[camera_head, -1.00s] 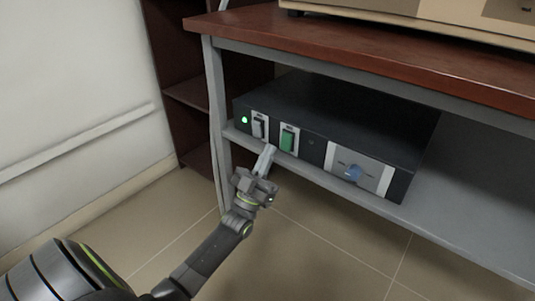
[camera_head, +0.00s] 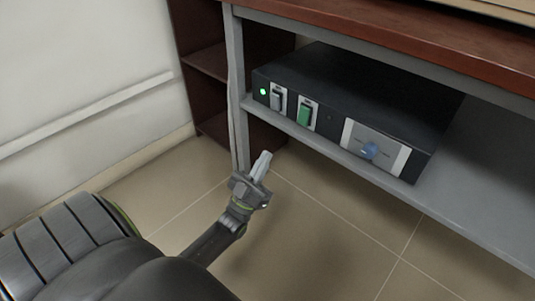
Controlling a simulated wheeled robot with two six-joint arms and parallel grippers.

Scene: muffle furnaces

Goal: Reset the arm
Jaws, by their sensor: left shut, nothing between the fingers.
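My left gripper (camera_head: 262,163) is shut and empty, with its fingers pointing up and a little to the right. It is in front of and below the shelf edge, apart from the black control box (camera_head: 365,95). The box sits on the grey lower shelf of the table. My right gripper is not in view.
The table has a brown top (camera_head: 400,42) and a grey leg (camera_head: 236,90) just behind my left gripper. The grey shelf (camera_head: 475,205) is bare to the right of the box. A dark bookcase (camera_head: 205,62) stands behind. Tiled floor (camera_head: 330,235) is clear.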

